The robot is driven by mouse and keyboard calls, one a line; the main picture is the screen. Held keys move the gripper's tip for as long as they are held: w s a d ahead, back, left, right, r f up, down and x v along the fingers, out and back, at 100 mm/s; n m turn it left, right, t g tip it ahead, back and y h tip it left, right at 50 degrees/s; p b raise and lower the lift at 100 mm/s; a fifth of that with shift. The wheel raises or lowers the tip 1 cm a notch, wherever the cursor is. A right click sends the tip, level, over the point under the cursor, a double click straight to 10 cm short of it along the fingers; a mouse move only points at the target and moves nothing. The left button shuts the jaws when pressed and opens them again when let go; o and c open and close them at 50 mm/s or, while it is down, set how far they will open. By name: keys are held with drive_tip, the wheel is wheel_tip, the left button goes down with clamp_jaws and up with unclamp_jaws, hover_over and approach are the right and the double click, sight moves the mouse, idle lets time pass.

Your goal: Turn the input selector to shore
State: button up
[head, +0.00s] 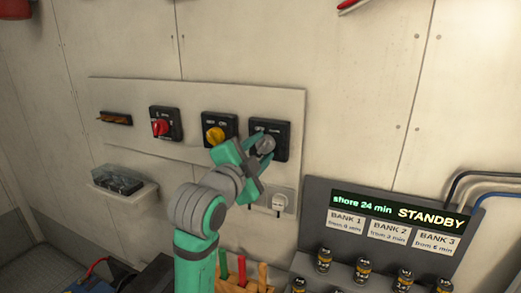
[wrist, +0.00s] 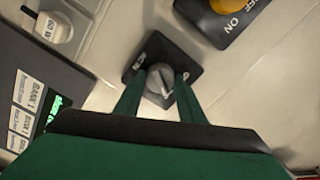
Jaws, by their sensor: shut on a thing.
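The input selector is a grey knob (head: 265,144) on a black square plate (head: 283,128), the rightmost switch on the pale wall panel. In the wrist view the grey knob (wrist: 158,84) sits between my two green fingers, with a pale pointer mark on its face. My gripper (head: 255,151) reaches up to it from below left and is shut on the knob. The lettering on the black plate (wrist: 160,47) is partly covered by my fingers, and I cannot read which position the pointer is at.
A yellow knob (head: 215,136) and a red knob (head: 160,128) sit to the left on the same panel. A white socket (head: 279,202) is just below. A grey display unit (head: 316,187) at the right reads "shore 24 min STANDBY", with several small cylinders below it.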

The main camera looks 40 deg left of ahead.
drive_tip(key=o, duration=1)
drive_tip(key=shift+o, duration=0.2)
drive_tip(key=v, duration=1)
drive_tip(key=shift+s, duration=0.3)
drive_tip(key=shift+d, duration=0.15)
